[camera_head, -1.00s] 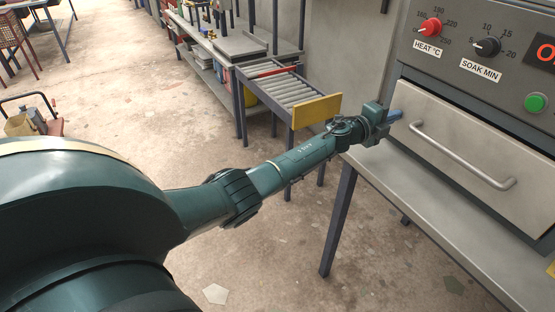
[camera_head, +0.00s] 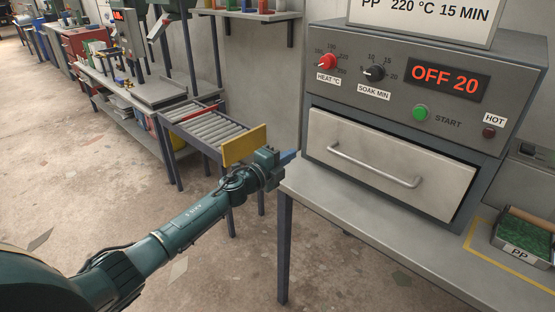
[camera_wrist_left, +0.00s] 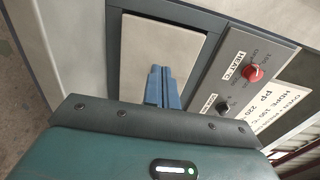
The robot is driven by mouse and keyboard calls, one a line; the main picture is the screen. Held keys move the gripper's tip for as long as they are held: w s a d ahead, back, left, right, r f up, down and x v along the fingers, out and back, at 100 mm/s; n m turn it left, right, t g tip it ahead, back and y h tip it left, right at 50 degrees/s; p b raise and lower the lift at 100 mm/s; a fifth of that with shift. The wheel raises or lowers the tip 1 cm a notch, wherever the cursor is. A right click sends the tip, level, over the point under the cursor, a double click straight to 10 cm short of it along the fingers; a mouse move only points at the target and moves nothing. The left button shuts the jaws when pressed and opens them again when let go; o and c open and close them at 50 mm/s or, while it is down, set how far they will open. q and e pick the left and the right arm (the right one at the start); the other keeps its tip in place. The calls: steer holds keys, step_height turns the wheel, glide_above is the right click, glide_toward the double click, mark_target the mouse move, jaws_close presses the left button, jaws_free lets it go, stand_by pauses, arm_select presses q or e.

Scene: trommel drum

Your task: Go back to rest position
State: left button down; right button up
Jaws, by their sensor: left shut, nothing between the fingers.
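My left gripper (camera_head: 288,157) reaches out in front of the grey oven (camera_head: 460,118), near the left edge of its table (camera_head: 340,222). Its blue fingers are together with nothing between them; they also show in the left wrist view (camera_wrist_left: 161,88), in front of the oven's pale drawer (camera_wrist_left: 160,50). In the head view the drawer (camera_head: 375,165) has a long bar handle (camera_head: 375,170), and the fingers are apart from that handle. My right gripper is in neither view.
A roller conveyor (camera_head: 210,127) with a yellow end plate (camera_head: 245,145) stands just behind my left wrist. The oven panel has a red knob (camera_head: 327,62), a black knob (camera_head: 373,73), a green button (camera_head: 421,112) and a display (camera_head: 445,79) reading "OFF 20". A PP tray (camera_head: 522,240) sits at right.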

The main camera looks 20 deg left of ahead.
arm_select(q)
steer(key=s+d+f+n+g+y+p, duration=0.1)
steer(key=s+n, duration=0.5)
steer(key=s, duration=0.6)
steer(key=s+d+f+n+g+y+p, duration=0.1)
steer(key=s+d+f+n, duration=0.5)
steer(key=s, duration=0.7)
steer(key=s+d+f+n+g+p, duration=0.3)
steer(key=s+f+n, duration=0.4)
steer(key=s, duration=0.6)
steer(key=shift+s+d+g+y, duration=0.15)
steer(key=shift+d+g+y, duration=0.2)
steer(key=shift+g, duration=0.35)
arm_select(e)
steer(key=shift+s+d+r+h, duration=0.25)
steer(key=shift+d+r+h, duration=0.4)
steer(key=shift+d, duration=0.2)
arm_select(q)
steer(key=shift+a+f, duration=0.1)
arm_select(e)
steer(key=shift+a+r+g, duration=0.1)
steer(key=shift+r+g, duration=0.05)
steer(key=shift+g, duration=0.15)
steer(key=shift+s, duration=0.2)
arm_select(q)
steer(key=c, duration=2.2)
jaws_free()
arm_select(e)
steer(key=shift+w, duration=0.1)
